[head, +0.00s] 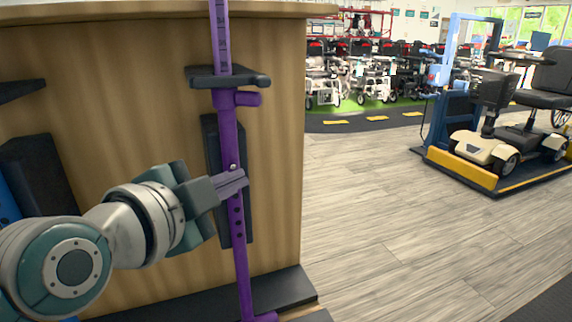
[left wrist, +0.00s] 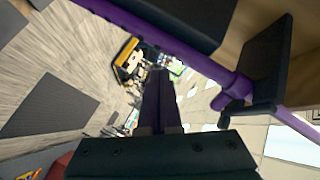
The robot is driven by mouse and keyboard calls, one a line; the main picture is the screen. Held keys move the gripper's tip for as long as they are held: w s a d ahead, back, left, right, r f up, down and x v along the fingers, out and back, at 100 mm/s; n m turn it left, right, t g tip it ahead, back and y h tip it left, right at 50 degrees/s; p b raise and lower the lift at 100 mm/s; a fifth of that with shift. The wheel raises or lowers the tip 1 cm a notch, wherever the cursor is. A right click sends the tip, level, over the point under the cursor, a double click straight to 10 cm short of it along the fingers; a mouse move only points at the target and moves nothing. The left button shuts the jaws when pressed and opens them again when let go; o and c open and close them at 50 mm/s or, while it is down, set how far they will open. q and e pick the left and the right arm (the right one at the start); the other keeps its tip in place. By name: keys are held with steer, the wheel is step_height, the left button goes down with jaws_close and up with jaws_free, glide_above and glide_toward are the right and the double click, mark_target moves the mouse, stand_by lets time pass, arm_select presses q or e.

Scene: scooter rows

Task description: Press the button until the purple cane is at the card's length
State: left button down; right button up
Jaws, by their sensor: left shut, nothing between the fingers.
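The purple cane (head: 228,135) stands nearly upright against a wooden panel, held by a dark bracket (head: 228,77). Its upper tube carries scale marks, with a collar and side knob (head: 238,98) below the bracket. A small silver button (head: 233,167) shows on the lower tube above a row of dark holes. My left gripper (head: 243,180) is shut and empty, its fingertips at the cane just beside and below the button; I cannot tell whether they touch. In the left wrist view the shut fingers (left wrist: 158,80) point toward the room, and the cane (left wrist: 165,40) crosses above them. No card is visible.
The wooden panel (head: 275,130) backs the cane, with a dark base ledge (head: 285,290) below. A scooter (head: 505,130) stands on a yellow-edged platform at right. Rows of walkers and scooters (head: 350,75) stand at the back. The wooden floor (head: 375,210) between is clear.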

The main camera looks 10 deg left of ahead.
arm_select(q)
steer(key=shift+w, duration=0.1)
steer(key=shift+w+a, duration=0.25)
steer(key=shift+w+a, duration=0.4)
steer(key=shift+w, duration=0.1)
stand_by(1.6)
steer(key=shift+s+d+p, duration=0.55)
steer(key=shift+s+p, duration=0.15)
steer(key=shift+s, duration=0.05)
steer(key=shift+r, duration=0.1)
